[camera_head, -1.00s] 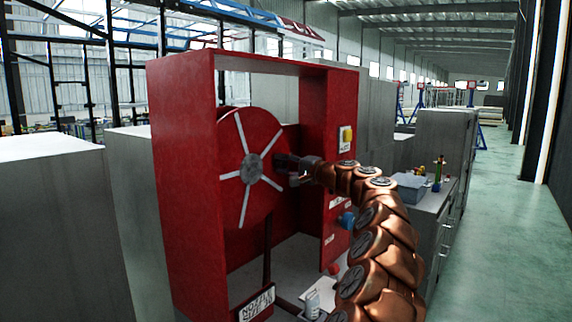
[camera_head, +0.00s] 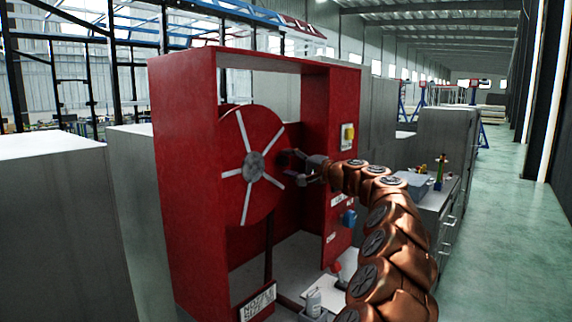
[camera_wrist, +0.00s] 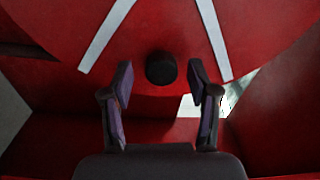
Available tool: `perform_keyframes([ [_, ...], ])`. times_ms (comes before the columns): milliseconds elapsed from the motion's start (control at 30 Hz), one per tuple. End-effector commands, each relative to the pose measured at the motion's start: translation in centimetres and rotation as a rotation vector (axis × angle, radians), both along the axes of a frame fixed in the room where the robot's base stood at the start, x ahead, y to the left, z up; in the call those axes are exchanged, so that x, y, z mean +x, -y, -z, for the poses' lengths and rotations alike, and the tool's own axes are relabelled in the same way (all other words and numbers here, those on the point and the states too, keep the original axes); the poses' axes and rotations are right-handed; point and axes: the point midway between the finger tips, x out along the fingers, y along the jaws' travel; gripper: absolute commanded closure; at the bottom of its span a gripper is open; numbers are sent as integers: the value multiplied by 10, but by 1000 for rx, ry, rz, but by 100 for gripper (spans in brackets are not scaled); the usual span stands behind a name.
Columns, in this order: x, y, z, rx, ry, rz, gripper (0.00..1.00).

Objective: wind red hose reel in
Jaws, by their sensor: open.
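The red hose reel (camera_head: 233,189) is a round disc with pale spokes and a grey hub (camera_head: 253,166), upright inside a red open-fronted cabinet (camera_head: 186,190). In the wrist view the reel's red face (camera_wrist: 160,22) fills the top, with two pale spokes. A dark round knob (camera_wrist: 161,69) stands near its lower rim. My gripper (camera_head: 287,165) is at the right side of the reel. In the wrist view my gripper (camera_wrist: 161,78) is open, with one finger on each side of the knob and visible gaps. Depth to the knob is hard to tell.
Grey cabinets (camera_head: 50,230) flank the left. The green floor (camera_head: 490,230) at right is clear.

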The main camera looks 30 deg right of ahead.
Motion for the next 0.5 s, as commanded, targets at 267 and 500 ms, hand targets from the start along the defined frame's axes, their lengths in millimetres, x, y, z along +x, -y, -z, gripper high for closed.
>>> perform_keyframes([
  [267, -37, 11, 1, 2, 1, -2, 40],
  [500, -72, 22, 2, 0, 1, -2, 40],
])
